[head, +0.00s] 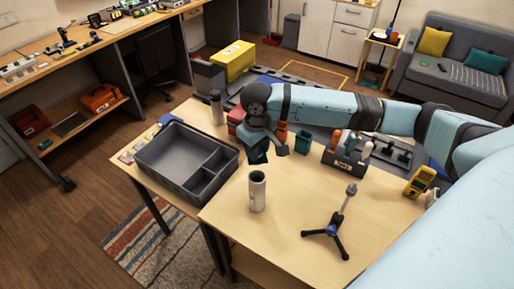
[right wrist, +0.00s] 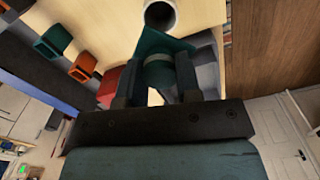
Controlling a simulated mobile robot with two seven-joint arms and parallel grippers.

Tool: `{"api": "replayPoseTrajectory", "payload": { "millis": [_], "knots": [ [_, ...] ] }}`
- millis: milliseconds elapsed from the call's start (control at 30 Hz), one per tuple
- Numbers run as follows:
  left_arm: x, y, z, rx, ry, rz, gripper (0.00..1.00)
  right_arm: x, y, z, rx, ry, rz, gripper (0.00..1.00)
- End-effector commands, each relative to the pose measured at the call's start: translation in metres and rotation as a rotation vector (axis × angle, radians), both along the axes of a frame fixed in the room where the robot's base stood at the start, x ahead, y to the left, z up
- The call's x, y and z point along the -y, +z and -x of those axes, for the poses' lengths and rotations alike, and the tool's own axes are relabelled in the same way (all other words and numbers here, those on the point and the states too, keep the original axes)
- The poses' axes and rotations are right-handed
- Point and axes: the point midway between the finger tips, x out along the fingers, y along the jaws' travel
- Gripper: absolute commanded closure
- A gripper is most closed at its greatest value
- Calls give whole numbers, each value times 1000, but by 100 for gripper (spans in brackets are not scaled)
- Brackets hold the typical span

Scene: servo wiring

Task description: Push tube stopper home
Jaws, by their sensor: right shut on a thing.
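A pale grey upright tube (head: 257,192) stands on the wooden table, its dark open mouth facing up. Its round mouth also shows at the top of the right wrist view (right wrist: 160,16). My right gripper (head: 258,153) is behind the tube in the head view, above the table and apart from it. It is shut on a dark green piece (right wrist: 158,70) with a paler band and a flat, angular part. I cannot tell for sure whether this piece is the stopper. The fingers hide its sides. My left gripper is not in view.
A grey divided tray (head: 170,160) lies left of the tube. A small tripod stand (head: 328,232) is to the right. Behind are a tool holder (head: 347,158), a green bin (head: 303,142), a yellow meter (head: 419,182) and another grey cylinder (head: 217,108).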

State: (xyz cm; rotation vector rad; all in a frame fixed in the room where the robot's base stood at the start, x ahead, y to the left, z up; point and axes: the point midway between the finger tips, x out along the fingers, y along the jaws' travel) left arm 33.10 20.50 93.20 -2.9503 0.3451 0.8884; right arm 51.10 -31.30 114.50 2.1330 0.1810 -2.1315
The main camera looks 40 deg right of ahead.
Motion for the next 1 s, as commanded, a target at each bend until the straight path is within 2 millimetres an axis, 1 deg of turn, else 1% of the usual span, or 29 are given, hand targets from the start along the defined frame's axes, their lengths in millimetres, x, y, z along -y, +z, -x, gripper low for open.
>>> {"api": "replayPoseTrajectory", "payload": {
  "millis": [267, 600, 700, 833, 1000],
  "knots": [
    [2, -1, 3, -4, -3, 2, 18, -1, -14, 0, -2, 1, -1, 91],
    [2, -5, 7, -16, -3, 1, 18, 0, -47, 0, -2, -1, 0, 91],
    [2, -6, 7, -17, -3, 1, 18, 0, -54, 0, -2, 0, -1, 91],
    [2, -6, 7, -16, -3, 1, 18, 0, -59, 0, -1, 1, -1, 91],
    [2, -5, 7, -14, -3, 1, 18, 0, -60, 0, 0, 1, 0, 91]
  ]
}}
